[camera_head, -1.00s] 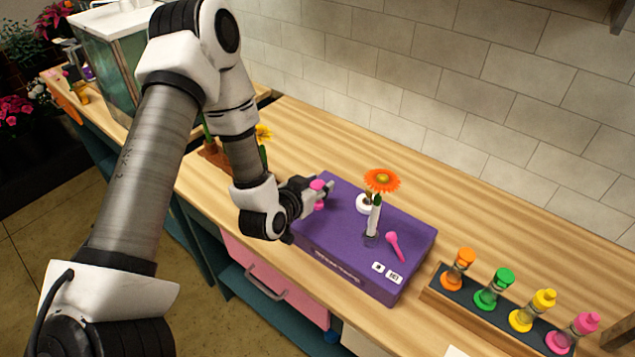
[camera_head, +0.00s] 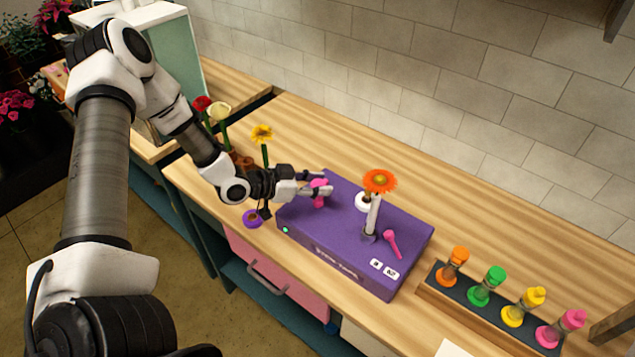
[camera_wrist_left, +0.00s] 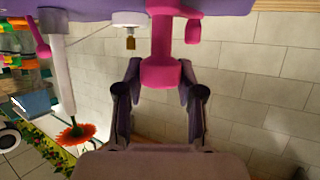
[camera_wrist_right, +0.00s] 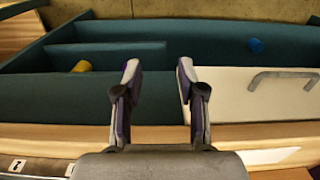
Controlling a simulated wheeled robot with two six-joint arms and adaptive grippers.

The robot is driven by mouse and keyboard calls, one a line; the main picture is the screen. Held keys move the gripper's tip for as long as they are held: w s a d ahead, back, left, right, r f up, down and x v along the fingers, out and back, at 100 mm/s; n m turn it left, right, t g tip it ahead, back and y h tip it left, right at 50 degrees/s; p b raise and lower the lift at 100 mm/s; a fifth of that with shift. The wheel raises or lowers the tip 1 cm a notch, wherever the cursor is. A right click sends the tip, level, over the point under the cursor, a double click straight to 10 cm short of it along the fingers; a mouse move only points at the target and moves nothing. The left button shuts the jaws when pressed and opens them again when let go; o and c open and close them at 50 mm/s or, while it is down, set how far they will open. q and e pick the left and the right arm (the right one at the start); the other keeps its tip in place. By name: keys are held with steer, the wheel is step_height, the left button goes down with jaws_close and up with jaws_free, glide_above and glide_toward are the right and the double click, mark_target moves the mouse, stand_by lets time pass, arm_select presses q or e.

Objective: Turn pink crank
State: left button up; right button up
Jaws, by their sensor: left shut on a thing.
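The purple box (camera_head: 345,243) lies on the wooden counter. Its pink crank (camera_head: 319,198) sits at the box's left end. My left gripper (camera_head: 325,189) is shut on the crank, reaching in from the left. In the left wrist view the pink crank (camera_wrist_left: 165,45) stands between the two fingers, with a second pink knob (camera_wrist_left: 193,31) beside it. An orange flower (camera_head: 380,181) stands upright in a white holder on the box, with a pink lever (camera_head: 392,245) near it. My right gripper (camera_wrist_right: 157,75) shows only in its wrist view, open and empty.
A rack (camera_head: 470,313) of orange, green, yellow and pink bottles stands to the right. Potted flowers (camera_head: 262,134) stand behind my left wrist. A purple ring (camera_head: 253,218) lies left of the box. The counter behind the box is clear.

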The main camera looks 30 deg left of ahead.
arm_select(q)
steer(key=shift+f, duration=0.1)
stand_by(0.3)
steer(key=o, duration=1.1)
steer(key=shift+o, duration=0.2)
steer(key=shift+w, duration=0.1)
step_height(320, 180, up, 10)
steer(key=shift+r, duration=0.1)
